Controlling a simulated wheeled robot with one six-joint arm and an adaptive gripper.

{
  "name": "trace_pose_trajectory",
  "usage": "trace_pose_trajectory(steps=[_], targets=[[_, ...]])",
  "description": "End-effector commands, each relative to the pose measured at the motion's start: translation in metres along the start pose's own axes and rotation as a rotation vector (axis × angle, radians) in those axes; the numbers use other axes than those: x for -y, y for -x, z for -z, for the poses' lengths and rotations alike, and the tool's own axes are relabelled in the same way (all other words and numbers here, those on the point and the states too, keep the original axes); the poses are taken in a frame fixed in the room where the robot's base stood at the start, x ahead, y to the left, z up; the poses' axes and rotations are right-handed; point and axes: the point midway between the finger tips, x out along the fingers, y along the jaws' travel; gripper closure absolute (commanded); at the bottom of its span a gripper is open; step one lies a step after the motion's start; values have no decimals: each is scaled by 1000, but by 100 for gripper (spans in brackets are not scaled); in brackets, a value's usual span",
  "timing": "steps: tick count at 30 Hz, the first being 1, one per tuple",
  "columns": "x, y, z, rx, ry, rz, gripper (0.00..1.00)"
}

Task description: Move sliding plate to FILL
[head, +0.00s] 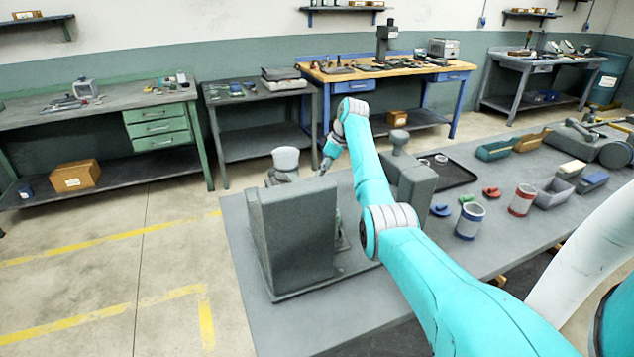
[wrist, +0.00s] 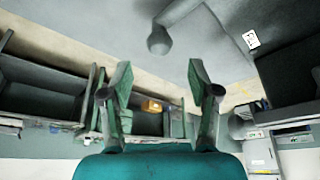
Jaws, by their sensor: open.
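The grey ring grinder (head: 300,235) stands at the front left of the grey table, with a pale cup-like top (head: 285,158) behind its tall body. My gripper (head: 325,165) is behind the grinder's body, close to the cup-like top; the head view shows it small and partly hidden. In the wrist view, my gripper (wrist: 158,85) is open, with nothing between its fingers. A grey rounded knob (wrist: 159,40) on a short arm shows beyond the fingertips, apart from them. A white label (wrist: 251,39) is on a grey surface at upper right. I cannot make out the sliding plate or any FILL marking.
A grey block-like machine (head: 408,185) stands right of the grinder, close to my arm. Floor left of the table is clear.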

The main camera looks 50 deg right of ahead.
Motion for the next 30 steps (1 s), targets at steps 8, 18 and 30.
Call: trace_pose_trajectory(steps=[8,18,30], targets=[[0,-45,1,1,0,1,39],[0,-63,1,-1,0,-1,39],[0,-63,1,-1,0,-2,92]])
